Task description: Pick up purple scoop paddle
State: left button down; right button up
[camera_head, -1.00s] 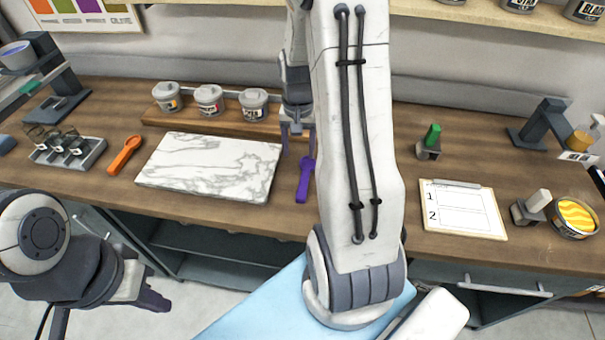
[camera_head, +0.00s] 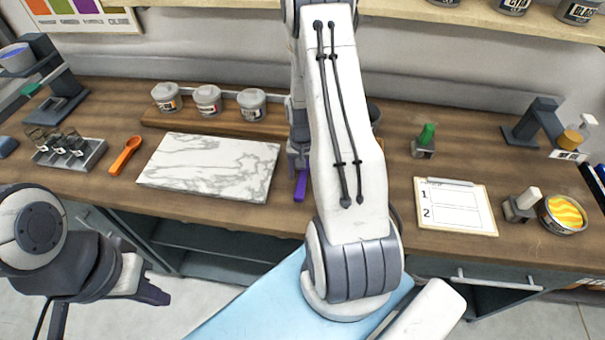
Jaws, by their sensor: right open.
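The purple scoop paddle (camera_head: 300,185) lies on the wooden counter just right of the marble slab. Only its lower handle shows; my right gripper and arm cover its upper part. My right gripper (camera_head: 299,164) is lowered over the paddle's upper end, partly hidden behind my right arm. It is open; I cannot tell whether its fingers touch the paddle. My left gripper (camera_head: 152,293) hangs low at the left, in front of the counter and away from the paddle. Its fingers are seen from the side, so its opening is unclear.
The marble slab (camera_head: 210,166) lies close left of the paddle. An orange scoop (camera_head: 125,156) lies further left. Several lidded jars stand on a wooden riser (camera_head: 190,121) behind. A clipboard (camera_head: 456,207) and a green-topped block (camera_head: 425,140) are on the right.

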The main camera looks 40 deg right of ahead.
grip_shut()
jog(key=shift+r, duration=0.15)
jog(key=shift+r, duration=0.2)
jog(key=r+b, duration=0.1)
jog(key=r, duration=0.2)
jog(key=shift+d+r+b, duration=0.2)
jog(key=shift+r+b, duration=0.05)
jog(key=shift+b, duration=0.15)
jog(key=s+d+r+b, duration=0.2)
jog(key=d+r, duration=0.4)
jog(key=d, duration=0.4)
jog(key=shift+s+d+r+b, duration=0.3)
jog(key=shift+s+d+r, duration=0.1)
jog(key=shift+s, duration=0.4)
jog(key=c, duration=0.7)
grip_release()
jog(key=shift+a, duration=0.1)
grip_shut()
